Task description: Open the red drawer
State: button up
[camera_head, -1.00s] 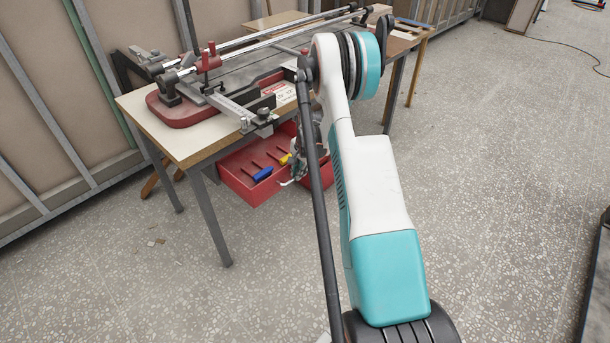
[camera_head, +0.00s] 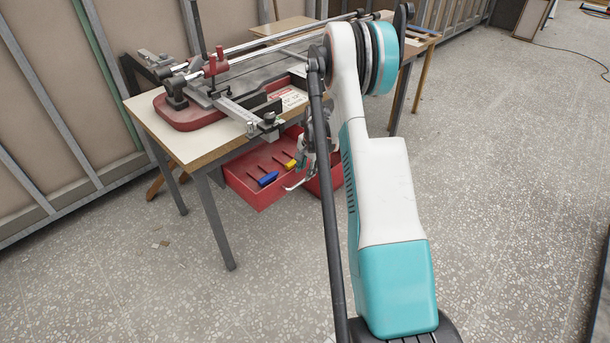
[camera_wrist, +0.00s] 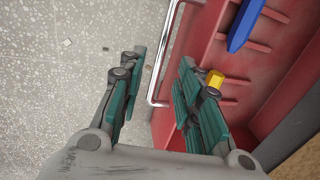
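The red drawer (camera_head: 262,184) hangs under the workbench and is partly pulled out, its inside showing. A blue item (camera_head: 268,179) and a yellow item (camera_head: 290,164) are in it. In the wrist view the red drawer (camera_wrist: 205,60) fills the right side, with a pale metal handle (camera_wrist: 153,97) along its edge. My gripper (camera_wrist: 157,88) is open, one finger outside the handle and the other over the drawer's inside. The handle runs between the fingers; I cannot tell whether either touches it. In the head view my arm partly hides the gripper and the drawer's right part.
The workbench (camera_head: 190,148) carries a machine with metal rails (camera_head: 270,40) above the drawer. Its front leg (camera_head: 215,222) stands left of the drawer. A panelled wall (camera_head: 60,110) is behind at left. The speckled floor is largely clear in front and at right.

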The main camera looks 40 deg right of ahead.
notch_tip(320, 180, up, 8)
jog(key=s, duration=0.1)
jog(key=shift+s+f, duration=0.15)
jog(key=shift+s, duration=0.05)
dwell(0.4)
